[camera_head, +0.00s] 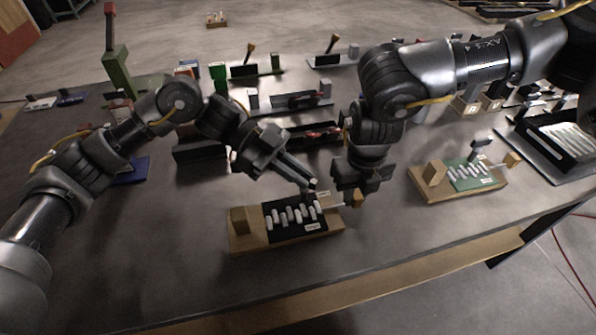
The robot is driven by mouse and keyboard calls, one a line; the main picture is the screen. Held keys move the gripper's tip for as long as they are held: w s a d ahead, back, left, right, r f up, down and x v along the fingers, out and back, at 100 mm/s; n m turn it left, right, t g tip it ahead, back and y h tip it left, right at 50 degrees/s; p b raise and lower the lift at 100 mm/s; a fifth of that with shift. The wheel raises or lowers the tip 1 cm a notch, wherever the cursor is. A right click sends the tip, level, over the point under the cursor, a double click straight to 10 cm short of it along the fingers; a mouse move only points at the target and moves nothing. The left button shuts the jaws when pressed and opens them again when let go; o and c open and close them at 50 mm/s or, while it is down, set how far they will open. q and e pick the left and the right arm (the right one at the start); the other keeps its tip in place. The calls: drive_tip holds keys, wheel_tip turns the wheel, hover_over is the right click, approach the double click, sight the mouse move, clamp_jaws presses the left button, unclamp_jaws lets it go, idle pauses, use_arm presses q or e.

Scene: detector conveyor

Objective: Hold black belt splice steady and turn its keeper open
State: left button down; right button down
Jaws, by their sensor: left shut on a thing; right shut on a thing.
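The black belt splice (290,219), with several white links across it, lies on a wooden base (270,243) near the table's front. A tan block (241,221) stands at its left end. A tan knob (357,199) on a thin pale rod, seemingly the keeper, is at its right end. My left gripper (311,187) reaches down from the upper left and is shut at a small dark post at the splice's back right. My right gripper (353,194) comes from above and is shut on the tan knob. The fingers partly hide both contacts.
A similar green splice (466,175) on a wooden base stands to the right. A dark tray (558,142) lies at the far right. Several fixtures and a green post (117,72) stand behind my arms. The table's front strip is clear.

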use_arm(q)
drive_tip(key=shift+s+a+n+t+h, duration=0.1)
drive_tip(key=shift+n+t+h, duration=0.1)
drive_tip(key=shift+n+t, duration=0.7)
drive_tip(key=shift+s+d+n+t+h, duration=0.1)
drive_tip(key=shift+s+n+t+h, duration=0.1)
drive_tip(key=shift+n+t, duration=0.75)
drive_tip(key=shift+s+a+n+t+h, duration=0.1)
drive_tip(key=shift+n+t+h, duration=0.1)
drive_tip(key=shift+n+t, duration=0.7)
drive_tip(key=shift+t, duration=0.45)
drive_tip(key=c, duration=1.5)
unclamp_jaws()
drive_tip(key=v, duration=1.2)
drive_tip(key=shift+w, duration=0.1)
